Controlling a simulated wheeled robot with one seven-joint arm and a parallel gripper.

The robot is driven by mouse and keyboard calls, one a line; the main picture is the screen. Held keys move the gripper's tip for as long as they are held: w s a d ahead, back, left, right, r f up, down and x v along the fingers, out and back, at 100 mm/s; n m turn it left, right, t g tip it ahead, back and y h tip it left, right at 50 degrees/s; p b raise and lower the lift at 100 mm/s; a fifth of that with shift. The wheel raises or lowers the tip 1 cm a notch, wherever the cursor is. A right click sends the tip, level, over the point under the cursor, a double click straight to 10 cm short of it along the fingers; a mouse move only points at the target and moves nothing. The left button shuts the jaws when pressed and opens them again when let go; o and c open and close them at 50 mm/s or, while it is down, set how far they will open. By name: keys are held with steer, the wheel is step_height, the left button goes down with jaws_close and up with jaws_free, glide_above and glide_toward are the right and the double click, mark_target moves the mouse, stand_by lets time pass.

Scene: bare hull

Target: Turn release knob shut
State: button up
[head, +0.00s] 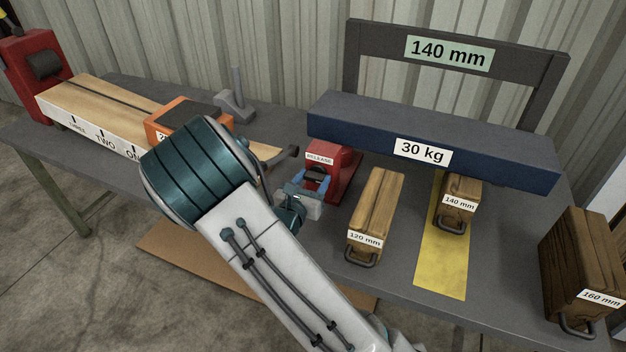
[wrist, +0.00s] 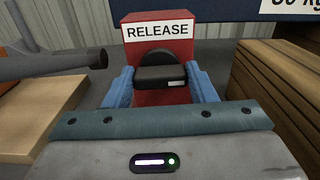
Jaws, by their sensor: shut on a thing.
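The release knob (wrist: 160,76) is a black knob with a bar across it, on the front of a red block with a white RELEASE label. The red block (head: 330,176) stands on the bench near the middle in the head view, and its upper part shows in the wrist view (wrist: 181,24). My gripper (wrist: 161,80) is level with the knob, its two blue fingers touching the bar from left and right, shut on it. In the head view my gripper (head: 312,182) reaches the front of the red block, and its fingers partly hide the knob.
A dark blue 30 kg beam (head: 480,145) lies behind and right of the block. Wooden blocks marked 120 mm (head: 376,205), 140 mm (head: 461,190) and 160 mm (head: 590,245) stand to the right. A wooden board (head: 75,95) with an orange clamp (head: 165,118) lies left.

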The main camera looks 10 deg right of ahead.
steer(key=shift+r, duration=0.1)
steer(key=n+p, duration=0.3)
steer(key=p, duration=0.1)
steer(key=shift+r, duration=0.15)
steer(key=n+p, duration=0.5)
steer(key=shift+n+p, duration=0.3)
steer(key=n+p, duration=0.3)
steer(key=n, duration=0.1)
steer(key=shift+w+a+n+p, duration=0.1)
steer(key=shift+n+p, duration=0.2)
steer(key=shift+p, duration=0.1)
steer(key=shift+f+n+p, duration=0.2)
steer(key=shift+n+p, duration=0.5)
steer(key=shift+n, duration=0.4)
steer(key=shift+f+n+p, duration=0.2)
steer(key=shift+n+p, duration=0.45)
steer(key=shift+n, duration=0.45)
steer(key=o, duration=1)
